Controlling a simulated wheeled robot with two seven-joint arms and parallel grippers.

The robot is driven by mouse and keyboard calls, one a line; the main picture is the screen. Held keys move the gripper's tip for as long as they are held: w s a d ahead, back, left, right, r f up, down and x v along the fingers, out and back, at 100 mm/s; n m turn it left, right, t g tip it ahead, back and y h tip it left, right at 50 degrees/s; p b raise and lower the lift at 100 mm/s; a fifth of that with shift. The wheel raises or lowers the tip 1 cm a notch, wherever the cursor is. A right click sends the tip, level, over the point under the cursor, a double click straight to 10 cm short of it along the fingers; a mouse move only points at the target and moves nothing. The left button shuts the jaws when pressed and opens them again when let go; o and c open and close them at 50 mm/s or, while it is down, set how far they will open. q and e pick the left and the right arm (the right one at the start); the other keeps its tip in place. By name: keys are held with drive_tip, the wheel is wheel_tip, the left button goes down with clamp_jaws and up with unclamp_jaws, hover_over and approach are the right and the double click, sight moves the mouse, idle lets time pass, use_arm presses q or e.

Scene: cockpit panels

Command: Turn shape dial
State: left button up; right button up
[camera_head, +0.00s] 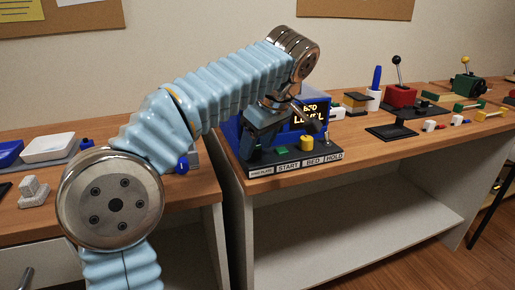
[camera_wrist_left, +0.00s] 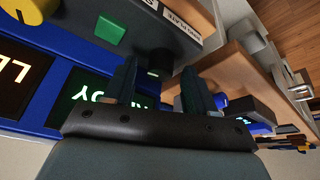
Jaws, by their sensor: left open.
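A blue panel unit (camera_head: 228,132) stands at the left end of the right-hand desk, with a lit screen (camera_head: 310,114) reading "BED LEVEL". A yellow knob (camera_head: 306,143), a green button (camera_head: 281,151) and a label strip (camera_head: 288,167) with START, BED and HOLD are along its front. In the left wrist view, the yellow knob (camera_wrist_left: 24,10) and green button (camera_wrist_left: 110,29) are at upper left. No control is marked as the shape dial. My left gripper (camera_head: 258,140) is over the panel's left part. Its fingers (camera_wrist_left: 158,88) are apart, with a dark knob (camera_wrist_left: 158,65) just beyond the gap.
A red lever box (camera_head: 400,95), a dark stand (camera_head: 392,130) and several small parts lie to the right. A white tray (camera_head: 48,148) is on the left desk. A gap separates the desks.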

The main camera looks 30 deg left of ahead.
use_arm(q)
drive_tip(key=shift+f, duration=0.2)
drive_tip(key=shift+c, duration=0.2)
clamp_jaws()
drive_tip(key=m+t, duration=0.1)
drive_tip(key=m, duration=0.2)
drive_tip(key=shift+a+h, duration=0.1)
drive_tip(key=shift+h, duration=0.2)
drive_tip(key=shift+o, duration=0.2)
unclamp_jaws()
